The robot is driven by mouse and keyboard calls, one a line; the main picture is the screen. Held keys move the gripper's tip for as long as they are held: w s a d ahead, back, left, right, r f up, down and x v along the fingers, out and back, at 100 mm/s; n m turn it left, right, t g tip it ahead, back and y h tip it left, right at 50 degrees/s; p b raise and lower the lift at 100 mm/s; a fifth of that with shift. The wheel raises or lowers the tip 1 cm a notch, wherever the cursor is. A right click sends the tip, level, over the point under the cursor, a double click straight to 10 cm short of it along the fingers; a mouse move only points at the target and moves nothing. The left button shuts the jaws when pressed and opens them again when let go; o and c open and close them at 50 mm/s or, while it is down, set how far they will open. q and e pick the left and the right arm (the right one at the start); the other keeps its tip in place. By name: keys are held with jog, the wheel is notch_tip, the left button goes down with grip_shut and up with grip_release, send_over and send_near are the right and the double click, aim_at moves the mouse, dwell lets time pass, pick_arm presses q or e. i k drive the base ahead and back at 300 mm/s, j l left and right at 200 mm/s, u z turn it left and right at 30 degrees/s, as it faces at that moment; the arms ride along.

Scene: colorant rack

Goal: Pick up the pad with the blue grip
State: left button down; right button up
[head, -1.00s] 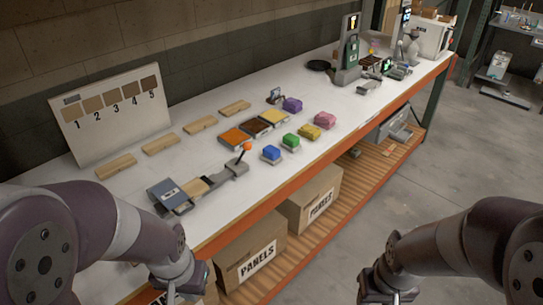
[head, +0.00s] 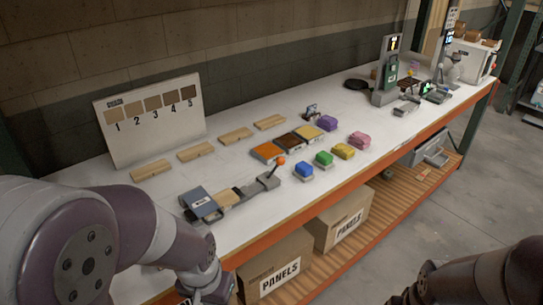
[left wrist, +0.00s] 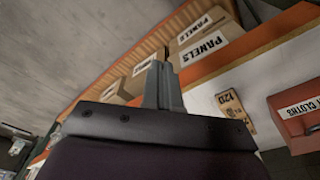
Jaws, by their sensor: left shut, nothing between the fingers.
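The pad with the blue grip (head: 303,170) rests on the white bench near its front edge, in the head view. It has a blue top on a grey base and stands left of the pad with the green grip (head: 324,159). My left gripper is low at the front of the bench, well apart from the blue pad. In the left wrist view its fingers (left wrist: 163,86) are together and empty. The blue pad does not show in that view. My right arm shows at the bottom right of the head view, with its fingers outside the picture.
Yellow (head: 344,151), pink (head: 360,139) and purple (head: 328,122) pads stand nearby. A grey device with an orange-knobbed lever (head: 262,184) is left of the blue pad. Colour trays (head: 268,152) lie behind. A red box (left wrist: 300,115) shows in the left wrist view.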

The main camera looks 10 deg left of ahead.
aim_at(303, 171)
jog(key=i+l+z, duration=0.2)
jog(key=i, duration=0.65)
jog(key=i+l+z, duration=0.25)
jog(key=i, duration=0.6)
jog(key=j, duration=0.1)
